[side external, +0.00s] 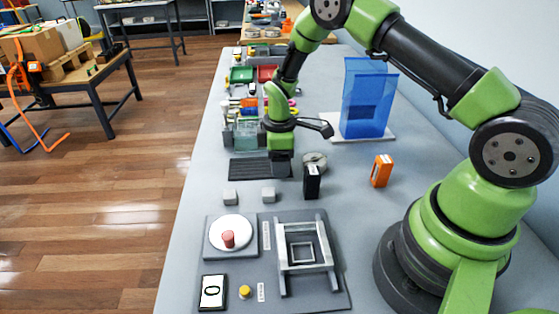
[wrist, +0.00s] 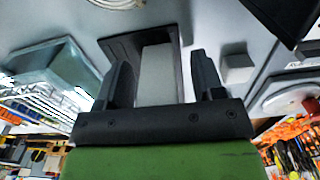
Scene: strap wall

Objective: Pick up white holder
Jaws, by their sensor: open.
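My gripper (side external: 281,165) is over the dark grey ribbed tray (side external: 248,169) on the bench, its fingers mostly hidden behind the wrist in the side view. In the wrist view my gripper (wrist: 160,72) is open, its two black fingers apart. Between them shows a pale grey flat piece (wrist: 158,74) against a dark frame (wrist: 125,45); I cannot tell whether it is the white holder or how high it stands. A pale grey frame-like holder (side external: 283,252) stands on the dark board at the front of the side view, apart from my gripper.
Two small grey blocks (side external: 230,197) (side external: 268,194), a black box (side external: 312,182), an orange box (side external: 381,170) and a grey coil (side external: 315,160) lie nearby. A clear box (wrist: 50,68) is left of my gripper. A blue panel (side external: 367,97) stands behind.

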